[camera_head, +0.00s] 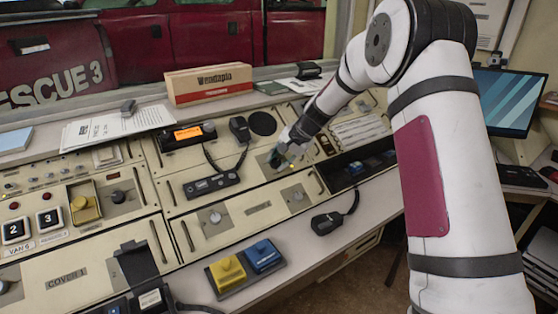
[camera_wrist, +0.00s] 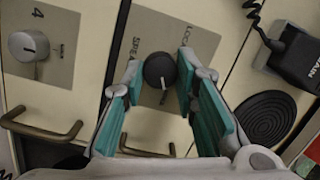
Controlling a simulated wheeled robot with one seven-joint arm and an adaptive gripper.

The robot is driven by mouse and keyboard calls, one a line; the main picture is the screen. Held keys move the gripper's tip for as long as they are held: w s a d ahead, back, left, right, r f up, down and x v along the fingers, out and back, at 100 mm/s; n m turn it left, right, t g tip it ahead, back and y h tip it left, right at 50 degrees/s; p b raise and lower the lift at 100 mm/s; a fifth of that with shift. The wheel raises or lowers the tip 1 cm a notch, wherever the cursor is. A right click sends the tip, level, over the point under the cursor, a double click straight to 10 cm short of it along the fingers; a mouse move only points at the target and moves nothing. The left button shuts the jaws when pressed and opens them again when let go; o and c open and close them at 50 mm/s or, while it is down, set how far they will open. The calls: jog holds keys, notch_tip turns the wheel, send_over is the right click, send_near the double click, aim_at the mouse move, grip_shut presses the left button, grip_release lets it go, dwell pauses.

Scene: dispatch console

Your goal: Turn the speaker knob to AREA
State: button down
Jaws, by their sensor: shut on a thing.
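The speaker knob (camera_wrist: 159,71) is round and black with a short white pointer mark. In the wrist view its mark points down the picture, slightly right. The knob sits on a grey label plate (camera_wrist: 185,30) with partly visible lettering that seems to read SPEAKER and LOCAL. No AREA marking can be read. My gripper (camera_wrist: 160,64) has its teal fingers on both sides of the knob and is shut on it. In the head view my gripper (camera_head: 283,156) is down at the console panel, and it mostly hides the knob.
In the wrist view a silver knob (camera_wrist: 29,45) marked 4, a bar handle (camera_wrist: 42,127), a black handset (camera_wrist: 292,55) and a round black speaker grille (camera_wrist: 266,118) lie around. In the head view a corded handset (camera_head: 327,223) and yellow button (camera_head: 227,271) are nearer.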

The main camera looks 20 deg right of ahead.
jog(key=c, duration=1.3)
grip_release()
jog(key=shift+r, duration=0.1)
jog(key=v, duration=1.2)
jog(key=shift+s, duration=0.1)
